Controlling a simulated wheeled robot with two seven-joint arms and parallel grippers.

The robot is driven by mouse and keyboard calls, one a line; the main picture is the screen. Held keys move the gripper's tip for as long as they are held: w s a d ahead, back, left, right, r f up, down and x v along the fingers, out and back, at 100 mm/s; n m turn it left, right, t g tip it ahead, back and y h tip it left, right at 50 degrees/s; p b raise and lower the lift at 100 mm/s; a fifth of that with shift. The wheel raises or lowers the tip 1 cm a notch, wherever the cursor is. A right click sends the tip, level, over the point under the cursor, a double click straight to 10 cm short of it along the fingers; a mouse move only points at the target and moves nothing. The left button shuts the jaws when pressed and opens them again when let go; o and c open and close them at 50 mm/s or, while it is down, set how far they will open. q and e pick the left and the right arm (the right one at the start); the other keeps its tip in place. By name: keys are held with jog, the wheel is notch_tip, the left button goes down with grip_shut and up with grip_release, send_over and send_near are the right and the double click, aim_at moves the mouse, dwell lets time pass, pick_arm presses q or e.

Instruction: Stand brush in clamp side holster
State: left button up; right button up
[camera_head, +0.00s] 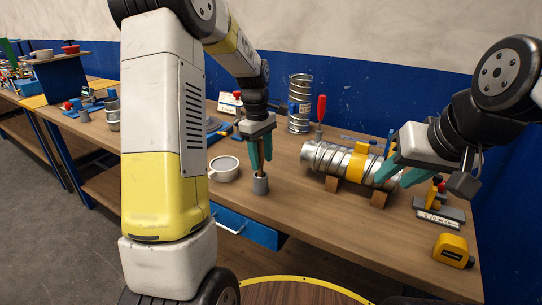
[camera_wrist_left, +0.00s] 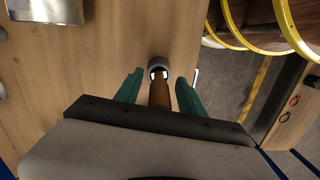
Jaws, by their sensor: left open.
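A brush with a brown handle (camera_wrist_left: 160,94) stands upright in a small grey cup-like holster (camera_head: 260,185) near the table's front edge. The holster's rim also shows in the left wrist view (camera_wrist_left: 158,62). My left gripper (camera_head: 261,158) points down with its teal fingers open, one on each side of the handle, with gaps visible in the wrist view. The brush's lower end is hidden in the holster. My right gripper (camera_head: 403,177) is at the right end of the silver spiral duct (camera_head: 328,158). Its fingers are apart, but whether they grip the duct is unclear. A yellow clamp (camera_head: 358,161) surrounds the duct.
A white mug (camera_head: 224,169) stands just left of the holster. A red-handled tool (camera_head: 321,108) and an upright metal duct piece (camera_head: 300,104) are behind. A yellow tape measure (camera_head: 453,251) lies at the front right. Bare wood lies between holster and tape measure.

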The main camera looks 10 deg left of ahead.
aim_at(260, 139)
pick_arm(q)
jog(key=r, duration=0.6)
jog(key=shift+w+a, duration=0.1)
jog(key=shift+a, duration=0.15)
dwell(0.3)
